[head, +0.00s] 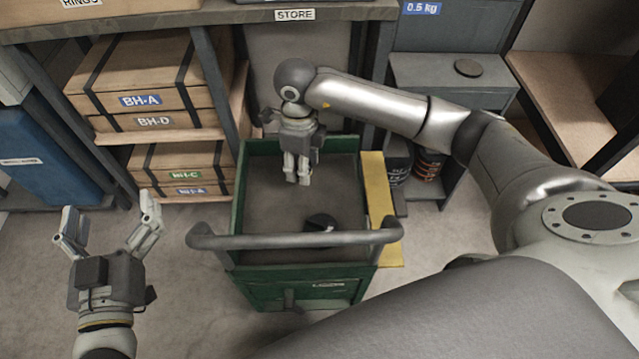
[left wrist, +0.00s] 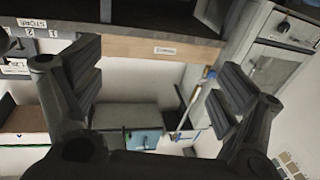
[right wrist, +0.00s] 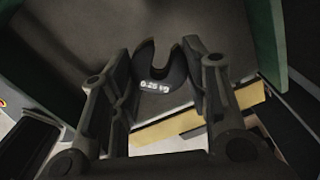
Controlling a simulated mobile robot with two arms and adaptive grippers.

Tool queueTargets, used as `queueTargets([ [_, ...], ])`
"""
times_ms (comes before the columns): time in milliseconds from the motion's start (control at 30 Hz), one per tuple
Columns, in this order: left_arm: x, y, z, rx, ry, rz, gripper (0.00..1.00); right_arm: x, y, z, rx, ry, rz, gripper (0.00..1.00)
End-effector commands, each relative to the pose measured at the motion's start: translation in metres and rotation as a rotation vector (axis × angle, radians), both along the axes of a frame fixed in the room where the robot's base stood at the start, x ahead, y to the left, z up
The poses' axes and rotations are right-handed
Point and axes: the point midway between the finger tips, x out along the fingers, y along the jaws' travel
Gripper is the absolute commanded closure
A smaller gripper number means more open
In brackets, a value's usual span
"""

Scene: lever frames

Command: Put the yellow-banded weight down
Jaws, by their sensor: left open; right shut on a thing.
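My right gripper (head: 297,180) points down over the grey tray of the green cart (head: 245,185). In the right wrist view its fingers (right wrist: 160,75) are part-closed on a dark slotted weight (right wrist: 168,68) marked 0.25 kg, its slot facing up in the picture. No yellow band shows clearly on it. In the head view a dark round thing (head: 320,222) shows in the tray, lower in the picture than the fingertips; I cannot tell whether it is a separate weight. My left gripper (head: 108,225) is open and empty, left of the cart; its fingers also show in the left wrist view (left wrist: 155,85).
The cart's grey handle (head: 290,240) crosses its near side. A yellow board (head: 378,200) runs along its right side. Shelves with wooden boxes (head: 140,75) stand at the left. A dark disc (head: 468,67) lies on a grey shelf at the right. Much of the tray is bare.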

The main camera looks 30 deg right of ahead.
Motion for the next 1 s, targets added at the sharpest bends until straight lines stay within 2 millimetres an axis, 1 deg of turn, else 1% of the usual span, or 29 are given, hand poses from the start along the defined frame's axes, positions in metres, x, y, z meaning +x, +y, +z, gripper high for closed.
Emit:
queueTargets([
  [33, 0.0, -0.002, 0.008, -0.016, -0.057, -0.004, 0.09, -0.001, -0.005, -0.012, 0.001, 0.002, 0.0, 0.93],
  [100, -0.001, -0.003, 0.023, -0.037, -0.137, -0.009, 0.09, -0.002, -0.014, -0.022, -0.001, 0.002, -0.001, 0.93],
  [300, -0.01, -0.006, 0.058, -0.088, -0.326, -0.019, 0.09, -0.004, -0.033, -0.044, 0.001, 0.001, 0.001, 0.93],
  [400, -0.014, -0.006, 0.068, -0.102, -0.377, -0.023, 0.09, -0.004, -0.037, -0.049, 0.003, 0.0, 0.002, 0.93],
  [533, -0.017, -0.006, 0.075, -0.112, -0.413, -0.025, 0.09, -0.004, -0.04, -0.053, 0.001, 0.0, 0.002, 0.93],
  [633, -0.023, -0.006, 0.083, -0.13, -0.475, -0.028, 0.09, -0.005, -0.045, -0.061, 0.001, 0.001, 0.002, 0.93],
  [800, -0.041, -0.005, 0.107, -0.176, -0.637, -0.036, 0.09, -0.005, -0.044, -0.077, 0.002, 0.001, 0.003, 0.93],
  [900, -0.052, -0.003, 0.118, -0.199, -0.714, -0.041, 0.09, -0.005, -0.044, -0.083, 0.003, 0.0, 0.003, 0.93],
  [1000, -0.058, -0.002, 0.125, -0.213, -0.759, -0.043, 0.09, -0.005, -0.044, -0.086, 0.002, -0.001, 0.003, 0.93],
])
